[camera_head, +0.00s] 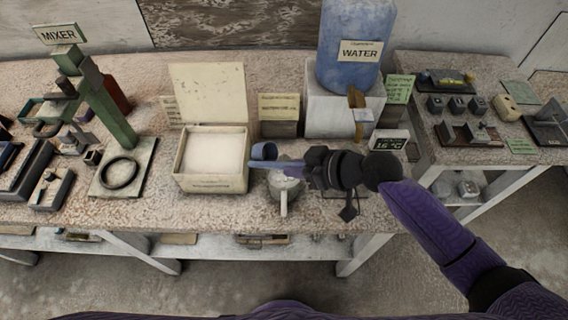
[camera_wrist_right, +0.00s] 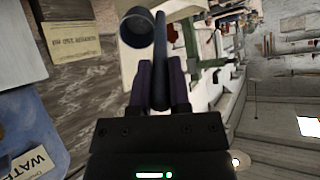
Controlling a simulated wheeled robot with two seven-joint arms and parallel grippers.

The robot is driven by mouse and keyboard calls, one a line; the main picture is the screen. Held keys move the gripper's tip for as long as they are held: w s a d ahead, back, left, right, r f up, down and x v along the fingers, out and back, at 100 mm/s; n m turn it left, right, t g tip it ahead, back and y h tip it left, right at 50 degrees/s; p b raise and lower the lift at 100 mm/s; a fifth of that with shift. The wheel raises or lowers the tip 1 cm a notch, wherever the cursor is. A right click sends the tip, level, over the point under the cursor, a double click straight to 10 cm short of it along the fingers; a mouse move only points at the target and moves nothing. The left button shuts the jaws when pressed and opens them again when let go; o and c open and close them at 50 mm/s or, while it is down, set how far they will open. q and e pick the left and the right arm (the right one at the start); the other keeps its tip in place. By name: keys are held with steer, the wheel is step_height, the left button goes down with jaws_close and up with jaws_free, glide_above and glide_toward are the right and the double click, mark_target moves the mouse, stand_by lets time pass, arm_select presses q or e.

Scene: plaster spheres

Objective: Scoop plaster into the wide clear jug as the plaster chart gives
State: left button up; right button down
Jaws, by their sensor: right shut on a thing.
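My right gripper (camera_head: 310,166) is shut on the handle of a blue scoop (camera_head: 264,151), which points left. In the right wrist view the scoop's round cup (camera_wrist_right: 138,28) sits at the end of its handle, held between the fingers (camera_wrist_right: 160,90). The clear jug (camera_head: 285,190) stands on the bench below the handle and gripper, which partly hide its top. Its contents are unclear. The open plaster box (camera_head: 212,186), with white powder (camera_head: 212,152) inside, is left of the jug. Whether the scoop holds plaster is unclear. Several signs stand behind, too small to read. My left gripper is not in view.
The blue water container (camera_head: 352,60) stands on a pale block (camera_head: 325,115) behind the gripper. A small box with a card (camera_head: 279,108) is behind the scoop. The green mixer (camera_head: 105,115) stands at left. A "16 °C" display (camera_head: 389,141) is at right. The bench front is mostly clear.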

steer(key=a+r+h+p, duration=0.1)
steer(key=r+p, duration=0.1)
steer(key=p, duration=0.2)
steer(key=w+a+r+g+h+p, duration=0.1)
steer(key=r+h+p, duration=0.1)
steer(key=p, duration=0.2)
steer(key=w+a+r+g+h+p, duration=0.1)
steer(key=r+p, duration=0.2)
steer(key=shift+a+p, duration=0.3)
steer(key=shift+p, duration=0.1)
steer(key=shift+w+a+g+h, duration=0.25)
steer(key=shift+g+h, duration=0.15)
steer(key=shift+h, duration=0.1)
steer(key=a+r+g+h+b, duration=0.1)
steer(key=w+a+r+h+b, duration=0.1)
steer(key=h+b, duration=0.1)
steer(key=w+a+r+g+h+b, duration=0.1)
steer(key=a+b, duration=0.1)
steer(key=shift+r+g+h, duration=0.3)
steer(key=shift+r, duration=0.1)
steer(key=shift+d, duration=0.1)
